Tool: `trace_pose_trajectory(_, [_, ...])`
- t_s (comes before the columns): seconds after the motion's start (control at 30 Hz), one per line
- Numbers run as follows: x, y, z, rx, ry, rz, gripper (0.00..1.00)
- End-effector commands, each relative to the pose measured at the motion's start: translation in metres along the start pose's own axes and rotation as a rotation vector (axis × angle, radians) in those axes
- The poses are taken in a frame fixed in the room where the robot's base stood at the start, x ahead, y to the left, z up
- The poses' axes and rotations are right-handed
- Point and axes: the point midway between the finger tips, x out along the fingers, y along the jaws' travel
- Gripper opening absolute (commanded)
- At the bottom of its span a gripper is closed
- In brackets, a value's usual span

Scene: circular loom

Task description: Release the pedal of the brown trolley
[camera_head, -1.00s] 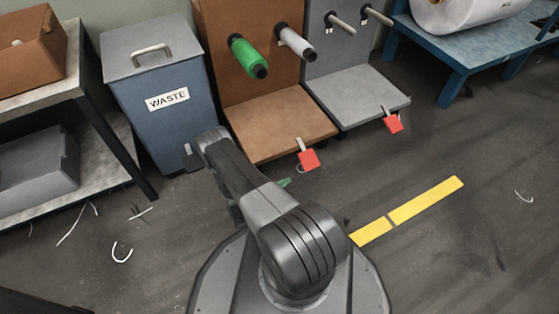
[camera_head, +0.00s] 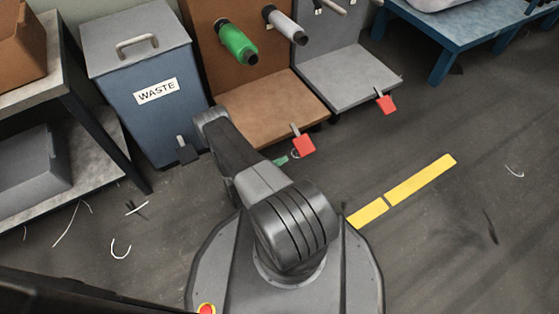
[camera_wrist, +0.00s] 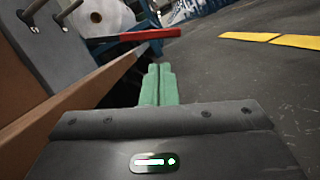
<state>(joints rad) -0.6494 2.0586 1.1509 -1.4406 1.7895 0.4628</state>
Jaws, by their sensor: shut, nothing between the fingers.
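The brown trolley (camera_head: 270,108) stands at the upper middle of the head view, with a green spool and a white spool on its upright panel. Its red pedal (camera_head: 304,145) sticks out at the front right corner on a short metal lever. In the wrist view a red pedal bar (camera_wrist: 135,35) shows edge-on, above the fingertips in the picture. My gripper (camera_head: 282,160) shows in the head view only as a bit of green beside the pedal, mostly behind my arm. In the wrist view its green fingers (camera_wrist: 157,84) are together and empty. I cannot tell whether they touch the pedal.
A grey trolley (camera_head: 350,84) with its own red pedal (camera_head: 387,104) stands to the right. A blue waste bin (camera_head: 150,110) stands to the left, beside a shelf (camera_head: 70,85). Yellow tape (camera_head: 420,180) marks the floor. The floor at right is mostly clear.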

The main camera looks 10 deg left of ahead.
Motion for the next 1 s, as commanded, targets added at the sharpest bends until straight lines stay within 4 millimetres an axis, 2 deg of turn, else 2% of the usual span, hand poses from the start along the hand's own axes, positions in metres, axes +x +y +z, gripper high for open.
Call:
trace_pose_trajectory(0.2, [0.035,-0.001,-0.001,0.000,-0.003,-0.005,0.00])
trace_pose_trajectory(0.5, [0.065,0.000,-0.001,0.001,-0.002,-0.002,0.00])
trace_pose_trajectory(1.0, [0.071,0.000,0.001,0.001,0.000,0.000,0.00])
